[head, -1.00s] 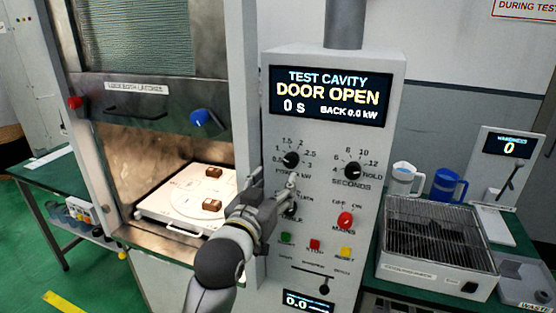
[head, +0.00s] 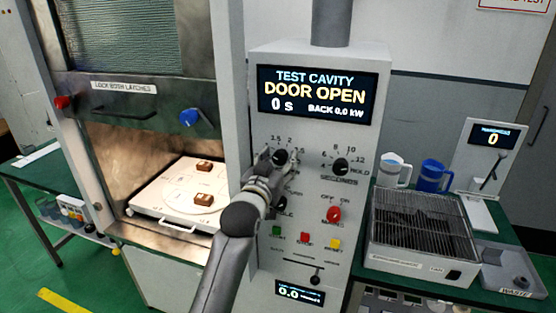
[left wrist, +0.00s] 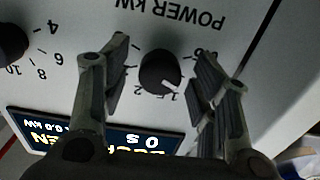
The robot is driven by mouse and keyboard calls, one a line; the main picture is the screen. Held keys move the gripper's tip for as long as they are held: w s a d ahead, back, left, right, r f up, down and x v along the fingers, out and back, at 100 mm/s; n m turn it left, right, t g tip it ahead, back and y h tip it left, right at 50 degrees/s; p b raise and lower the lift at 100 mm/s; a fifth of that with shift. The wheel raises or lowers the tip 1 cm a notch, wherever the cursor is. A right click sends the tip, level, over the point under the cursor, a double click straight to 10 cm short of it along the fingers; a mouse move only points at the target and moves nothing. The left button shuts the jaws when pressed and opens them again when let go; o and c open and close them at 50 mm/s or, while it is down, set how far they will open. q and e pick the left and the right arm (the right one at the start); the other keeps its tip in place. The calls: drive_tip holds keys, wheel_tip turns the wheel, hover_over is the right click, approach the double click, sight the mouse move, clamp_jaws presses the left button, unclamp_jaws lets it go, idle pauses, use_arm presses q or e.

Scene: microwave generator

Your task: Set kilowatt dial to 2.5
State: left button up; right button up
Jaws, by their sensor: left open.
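The kilowatt dial (head: 281,157) is a round black knob on the upper left of the grey control panel. In the left wrist view the dial (left wrist: 160,72) appears upside down under the "POWER KW" label. Its white pointer mark aims at the lower right, close to a number starting with 1, apparently 1.5; a finger partly covers that number. My left gripper (head: 268,165) is at the dial in the head view. In the left wrist view my left gripper (left wrist: 160,88) is open, one finger on each side of the dial, with visible gaps. My right gripper is not in view.
The seconds dial (head: 340,166) sits right of the kilowatt dial. A red mains knob (head: 334,214) and several coloured buttons lie below. The display (head: 318,95) reads "DOOR OPEN". The open cavity with a white tray (head: 150,208) is at left.

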use_arm(q)
drive_tip(key=shift+c, duration=0.5)
drive_tip(key=c, duration=0.9)
drive_tip(key=shift+c, duration=0.2)
